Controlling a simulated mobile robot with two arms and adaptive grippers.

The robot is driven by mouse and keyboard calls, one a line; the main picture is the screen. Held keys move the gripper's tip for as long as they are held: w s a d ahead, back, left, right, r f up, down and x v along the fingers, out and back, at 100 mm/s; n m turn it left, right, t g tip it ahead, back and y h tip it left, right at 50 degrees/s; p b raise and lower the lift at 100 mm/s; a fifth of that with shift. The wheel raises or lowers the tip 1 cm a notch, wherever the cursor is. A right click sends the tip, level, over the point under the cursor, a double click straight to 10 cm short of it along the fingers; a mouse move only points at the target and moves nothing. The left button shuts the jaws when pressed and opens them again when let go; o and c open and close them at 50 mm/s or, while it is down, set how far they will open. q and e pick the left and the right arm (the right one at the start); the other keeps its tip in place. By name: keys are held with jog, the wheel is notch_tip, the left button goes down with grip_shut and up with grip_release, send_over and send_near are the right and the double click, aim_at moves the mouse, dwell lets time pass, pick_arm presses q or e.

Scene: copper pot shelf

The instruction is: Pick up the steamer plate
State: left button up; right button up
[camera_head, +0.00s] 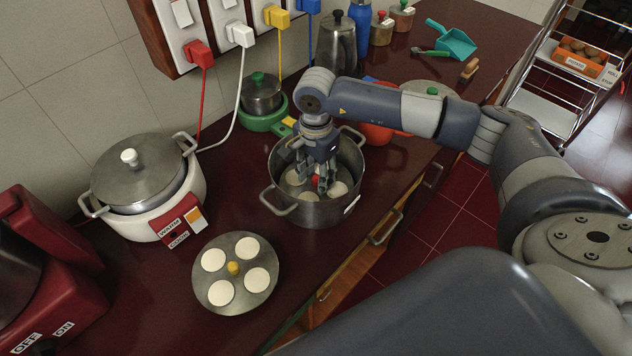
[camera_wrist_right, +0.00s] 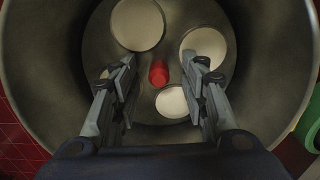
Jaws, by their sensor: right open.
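A steamer plate with a red knob (camera_wrist_right: 158,74) and several white round cakes lies inside the steel pot (camera_head: 322,213). Its metal surface (camera_wrist_right: 172,40) shows between the cakes in the wrist view. My right gripper (camera_head: 317,185) reaches down into the pot. In the wrist view its open fingers (camera_wrist_right: 160,66) stand on either side of the red knob, with gaps on both sides. Fingers partly hide the plate in the head view. A second steamer plate (camera_head: 235,298) with a yellow knob and several white cakes lies on the counter. My left gripper is not in view.
A white cooker (camera_head: 155,212) with a lid stands left of the pot. A red appliance (camera_head: 50,270) is at far left. A small lidded pot (camera_head: 262,95), a steel jug (camera_head: 338,45) and orange cookware (camera_head: 375,133) stand behind. The dark red counter (camera_head: 330,262) is bare near its front edge.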

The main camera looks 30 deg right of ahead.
jog(key=c, duration=0.8)
jog(key=shift+r, duration=0.1)
grip_shut()
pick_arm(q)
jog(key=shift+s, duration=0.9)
